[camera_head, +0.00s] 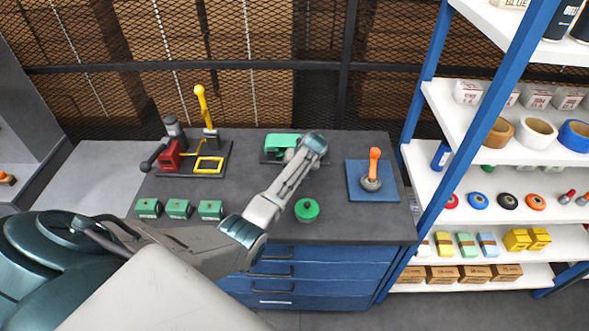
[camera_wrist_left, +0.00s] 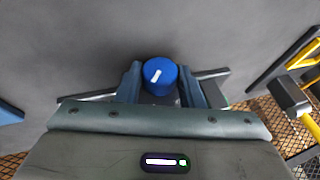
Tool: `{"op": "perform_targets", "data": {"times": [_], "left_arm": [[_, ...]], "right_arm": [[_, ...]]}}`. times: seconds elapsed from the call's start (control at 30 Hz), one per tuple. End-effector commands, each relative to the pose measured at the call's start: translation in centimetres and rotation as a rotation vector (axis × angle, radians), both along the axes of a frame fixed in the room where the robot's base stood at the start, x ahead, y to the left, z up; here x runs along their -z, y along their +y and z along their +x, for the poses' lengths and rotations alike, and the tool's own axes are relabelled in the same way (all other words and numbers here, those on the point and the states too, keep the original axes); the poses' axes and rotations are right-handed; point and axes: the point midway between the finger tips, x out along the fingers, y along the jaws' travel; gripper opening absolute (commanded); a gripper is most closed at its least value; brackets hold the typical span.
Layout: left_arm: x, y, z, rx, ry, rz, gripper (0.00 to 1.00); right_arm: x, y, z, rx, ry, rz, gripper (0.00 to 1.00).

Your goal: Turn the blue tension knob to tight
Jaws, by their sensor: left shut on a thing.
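The blue tension knob (camera_wrist_left: 160,72) is a round cap with a white mark, seen in the left wrist view. Its mark points up and slightly right in that picture. My left gripper (camera_wrist_left: 160,85) is shut on the knob, with one finger on each side. In the head view my left gripper (camera_head: 303,150) is at the green device (camera_head: 283,141) at the back of the bench, and the hand hides the knob there. Any tight or loose label cannot be made out. My right gripper is not in view.
On the dark bench (camera_head: 240,185) stand a red and yellow lever device (camera_head: 170,155) at left, several green blocks (camera_head: 180,208), a green knob-like object (camera_head: 306,210) and an orange-handled joystick on a blue plate (camera_head: 372,195) at right. A stocked shelf (camera_head: 480,180) stands at right.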

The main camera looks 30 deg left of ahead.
Motion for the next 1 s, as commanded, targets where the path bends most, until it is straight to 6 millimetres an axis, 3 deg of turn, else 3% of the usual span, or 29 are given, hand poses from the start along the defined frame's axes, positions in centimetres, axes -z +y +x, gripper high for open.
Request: {"op": "perform_targets", "data": {"times": [0.73,0.77,0.8,1.0], "left_arm": [[-0.02,-0.12,0.14,0.000,0.054,0.091,0.11],[-0.01,-0.11,0.14,0.000,0.054,0.091,0.36],[-0.02,-0.12,0.14,0.000,0.054,0.091,0.43],[0.02,-0.12,0.12,0.000,0.054,0.090,0.43]], "right_arm": [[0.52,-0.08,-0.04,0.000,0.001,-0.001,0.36],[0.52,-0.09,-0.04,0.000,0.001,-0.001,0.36],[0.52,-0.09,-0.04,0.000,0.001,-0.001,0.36],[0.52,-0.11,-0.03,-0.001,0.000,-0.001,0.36]]}}
